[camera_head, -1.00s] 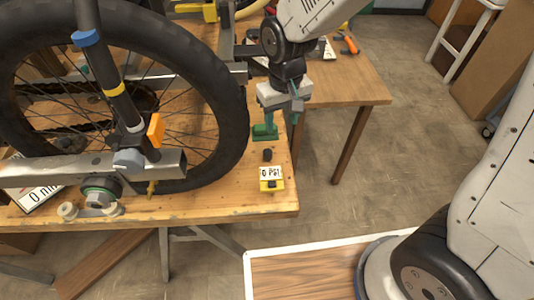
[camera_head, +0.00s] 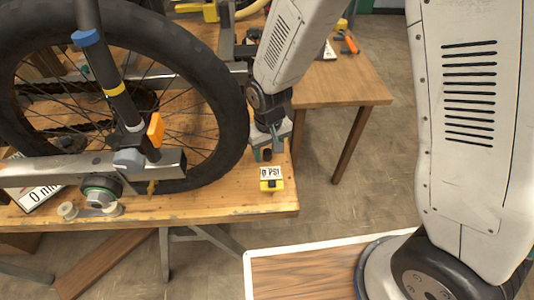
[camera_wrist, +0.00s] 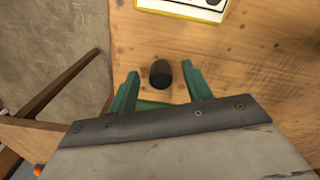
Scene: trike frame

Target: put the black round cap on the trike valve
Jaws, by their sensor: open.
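My gripper (camera_wrist: 160,78) is open, with a gap on both sides of the cap. In the head view my gripper (camera_head: 267,150) is low over the bench at the cap, partly hidden by my wrist. A small brass-coloured piece (camera_head: 151,187) shows at the bottom of the wheel; I cannot tell whether it is the valve.
The large black tyre (camera_head: 237,100) stands close left of my gripper. A grey metal frame bar (camera_head: 60,172) crosses the wheel. A second wooden table (camera_head: 345,90) stands behind right. A green piece (camera_wrist: 150,105) shows below the fingers.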

